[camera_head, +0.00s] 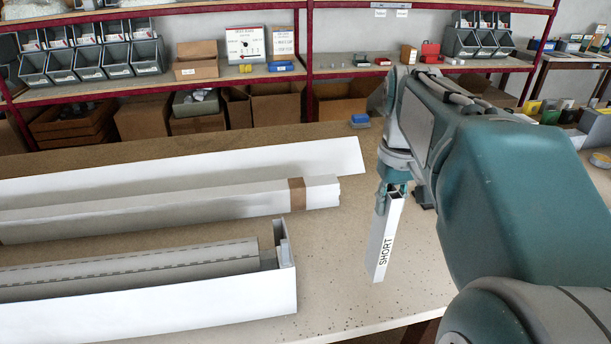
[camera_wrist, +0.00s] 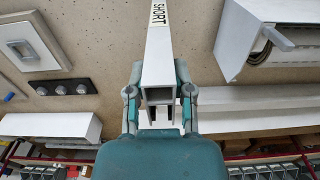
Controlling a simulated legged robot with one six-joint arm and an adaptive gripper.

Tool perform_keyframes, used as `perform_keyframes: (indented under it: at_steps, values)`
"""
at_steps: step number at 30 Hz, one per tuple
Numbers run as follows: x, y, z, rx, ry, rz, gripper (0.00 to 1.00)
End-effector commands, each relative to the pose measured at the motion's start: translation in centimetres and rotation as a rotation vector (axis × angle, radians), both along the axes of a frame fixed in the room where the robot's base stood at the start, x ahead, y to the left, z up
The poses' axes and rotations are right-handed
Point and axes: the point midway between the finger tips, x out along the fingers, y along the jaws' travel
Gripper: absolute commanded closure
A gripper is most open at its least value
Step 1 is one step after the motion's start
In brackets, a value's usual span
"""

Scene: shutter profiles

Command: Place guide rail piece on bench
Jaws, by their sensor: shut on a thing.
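The guide rail piece (camera_head: 385,240) is a short white hollow profile with a black "SHORT" label. It hangs almost upright below my gripper (camera_head: 396,187), slightly tilted, over the bare right part of the bench (camera_head: 345,295). I cannot tell whether its lower end touches the bench top. In the wrist view the two fingers of my gripper (camera_wrist: 160,103) close on both sides of the piece (camera_wrist: 157,60) near its open end. The piece runs away from the fingers to the top edge of that view, so its far end is cut off there.
A long open white box (camera_head: 160,315) with a grey slatted profile (camera_head: 130,265) lies at the front left. A long white profile with a brown band (camera_head: 150,208) lies behind it. Racks with bins (camera_head: 90,62) stand at the back. The bench is clear between the box and the piece.

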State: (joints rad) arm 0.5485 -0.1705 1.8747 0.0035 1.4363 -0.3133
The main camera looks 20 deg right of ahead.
Motion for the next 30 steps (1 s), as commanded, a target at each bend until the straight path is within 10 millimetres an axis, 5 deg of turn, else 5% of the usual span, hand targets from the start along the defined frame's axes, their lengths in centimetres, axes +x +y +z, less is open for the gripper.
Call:
perform_keyframes:
  at_steps: [12,24,30]
  values:
    - [6.1,-2.6,-5.7,0.001,0.002,0.001,1.0]
    - [7.3,-3.1,-10.1,0.002,0.003,0.0,1.0]
    - [7.4,-3.1,-10.4,0.0,-0.001,0.0,1.0]
